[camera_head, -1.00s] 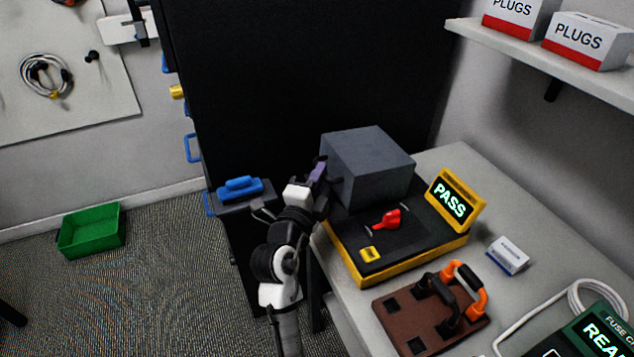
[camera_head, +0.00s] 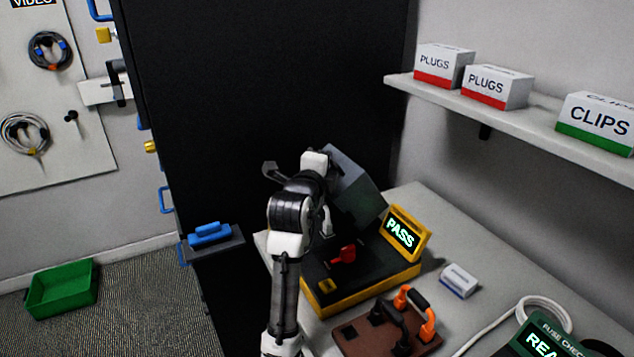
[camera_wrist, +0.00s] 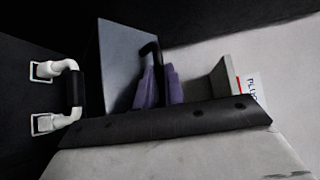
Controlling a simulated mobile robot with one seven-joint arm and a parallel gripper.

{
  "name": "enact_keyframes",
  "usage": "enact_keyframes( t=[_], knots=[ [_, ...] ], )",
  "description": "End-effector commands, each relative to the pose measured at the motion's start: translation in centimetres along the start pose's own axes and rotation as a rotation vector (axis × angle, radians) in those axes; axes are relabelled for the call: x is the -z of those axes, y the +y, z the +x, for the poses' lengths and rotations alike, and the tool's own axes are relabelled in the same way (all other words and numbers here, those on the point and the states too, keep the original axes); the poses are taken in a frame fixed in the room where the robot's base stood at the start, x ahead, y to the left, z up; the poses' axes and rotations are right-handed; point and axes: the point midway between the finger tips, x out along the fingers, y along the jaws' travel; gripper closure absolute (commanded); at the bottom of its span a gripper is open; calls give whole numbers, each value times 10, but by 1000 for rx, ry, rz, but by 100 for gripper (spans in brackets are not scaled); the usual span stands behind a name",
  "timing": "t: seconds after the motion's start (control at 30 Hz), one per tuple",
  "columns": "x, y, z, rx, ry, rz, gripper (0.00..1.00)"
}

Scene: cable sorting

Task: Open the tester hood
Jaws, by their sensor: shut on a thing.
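The tester's grey box-shaped hood (camera_head: 359,192) is tilted up on the yellow-edged black tester base (camera_head: 345,274). Its front is raised and it leans back, and a red part (camera_head: 342,256) shows on the uncovered base. The yellow PASS display (camera_head: 403,233) stands to its right. My gripper (camera_wrist: 161,88) shows purple fingers in the wrist view, shut on the hood's dark handle (camera_wrist: 150,50), beside the blue-grey hood face (camera_wrist: 120,62). In the head view my wrist hides most of the fingers and the hood's left edge.
A tall black cabinet (camera_head: 265,90) stands close behind and left. A brown board (camera_head: 375,335) with orange and black handles lies in front, and a small white box (camera_head: 459,281) to the right. A shelf (camera_head: 540,125) with boxes hangs at upper right.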

Motion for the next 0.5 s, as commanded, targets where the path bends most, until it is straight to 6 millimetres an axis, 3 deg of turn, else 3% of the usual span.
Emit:
enact_keyframes(
  t=[0.03, 0.2, 0.5],
  knots=[
    [2, -12, 6, 15, -2, 2, 100],
    [17, -26, 26, 1, -4, 24, 100],
    [38, -33, 49, -116, -6, 141, 100]
  ],
)
